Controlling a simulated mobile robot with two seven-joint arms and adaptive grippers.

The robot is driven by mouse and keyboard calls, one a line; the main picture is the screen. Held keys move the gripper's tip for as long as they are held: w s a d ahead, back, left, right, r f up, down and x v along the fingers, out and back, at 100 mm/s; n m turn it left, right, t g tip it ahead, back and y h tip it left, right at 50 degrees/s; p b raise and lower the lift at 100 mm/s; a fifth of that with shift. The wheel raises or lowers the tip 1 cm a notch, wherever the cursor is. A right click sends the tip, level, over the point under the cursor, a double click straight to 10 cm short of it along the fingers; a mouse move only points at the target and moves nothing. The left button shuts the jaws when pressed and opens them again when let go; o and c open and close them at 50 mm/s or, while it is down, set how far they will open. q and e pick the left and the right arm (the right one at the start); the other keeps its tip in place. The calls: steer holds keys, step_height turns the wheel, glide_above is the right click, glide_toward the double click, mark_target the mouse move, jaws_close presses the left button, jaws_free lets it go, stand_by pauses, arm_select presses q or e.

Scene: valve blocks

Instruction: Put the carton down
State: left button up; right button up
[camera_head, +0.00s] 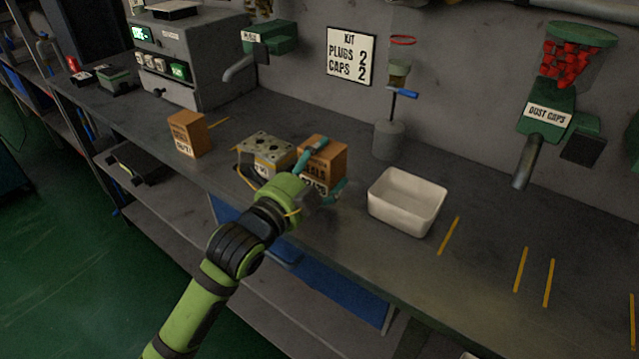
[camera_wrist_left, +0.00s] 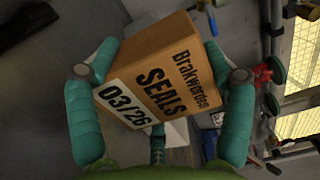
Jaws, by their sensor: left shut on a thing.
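A brown carton (camera_head: 322,157) labelled SEALS sits between the fingers of my left gripper (camera_head: 327,170) over the bench, right of the metal valve block (camera_head: 266,153). In the left wrist view the carton (camera_wrist_left: 160,72) fills the space between the teal fingers (camera_wrist_left: 158,95), with "Brakwerden SEALS 03/26" on its face. My left gripper is shut on it. I cannot tell whether the carton's underside touches the bench, as the gripper hides it. A second brown carton (camera_head: 187,134) stands on the bench to the left. My right gripper is not in view.
A white bin (camera_head: 407,202) stands on the bench right of the held carton. A grey post (camera_head: 389,140) stands behind. A dust caps dispenser (camera_head: 546,118) hangs on the wall at right. Yellow marks (camera_head: 448,236) lie on bare bench at right.

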mark_target(319, 185)
arm_select(q)
steer(key=shift+w+f, duration=0.1)
steer(key=shift+f, duration=1.85)
steer(key=shift+f, duration=0.1)
steer(key=shift+c, duration=0.2)
steer(key=o, duration=1.6)
steer(key=shift+f, duration=0.1)
steer(key=shift+c, duration=0.2)
steer(key=b+v, duration=0.1)
steer(key=v, duration=1.1)
